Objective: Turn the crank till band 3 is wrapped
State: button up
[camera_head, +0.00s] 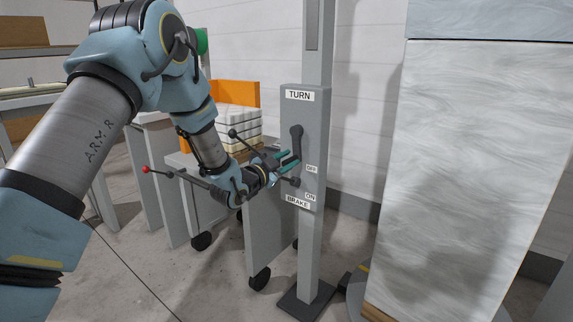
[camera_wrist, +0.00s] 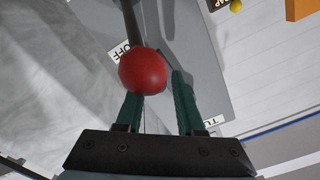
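The grey control box (camera_head: 318,120) on a post carries TURN, OFF, ON and BRAKE labels. A dark crank arm (camera_head: 297,140) sits below the TURN label. My gripper (camera_head: 285,161) is close to its lower end; contact cannot be told. In the wrist view, my gripper's (camera_wrist: 158,98) teal fingers stand apart, with nothing clearly held between them. A red ball knob (camera_wrist: 143,70) on a dark rod overlaps the left finger. A red ball (camera_head: 145,170) on a rod shows left of my wrist in the head view. A tall white marbled block (camera_head: 480,150) stands right; no numbered band is readable.
A grey cart (camera_head: 275,230) on black castors stands behind my arm. The post's dark foot (camera_head: 305,300) is on the floor. Bare floor lies at the lower left.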

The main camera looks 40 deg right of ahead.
jog(key=shift+o, duration=1.1)
jog(key=shift+f, duration=0.35)
jog(key=shift+s+a, duration=0.1)
jog(key=v, duration=1)
jog(key=shift+a+b, duration=0.3)
jog(key=shift+a, duration=0.05)
jog(key=w+d+n+p, duration=0.1)
jog(key=d+n+p, duration=0.1)
jog(key=d, duration=0.1)
jog(key=w+d+n+p, duration=0.1)
jog(key=d+n+p, duration=0.1)
jog(key=d, duration=0.2)
jog(key=w+d+n+p, duration=0.1)
jog(key=d+p, duration=0.1)
jog(key=d, duration=0.1)
jog(key=shift+d+n+p, duration=0.3)
jog(key=shift+d+n, duration=0.1)
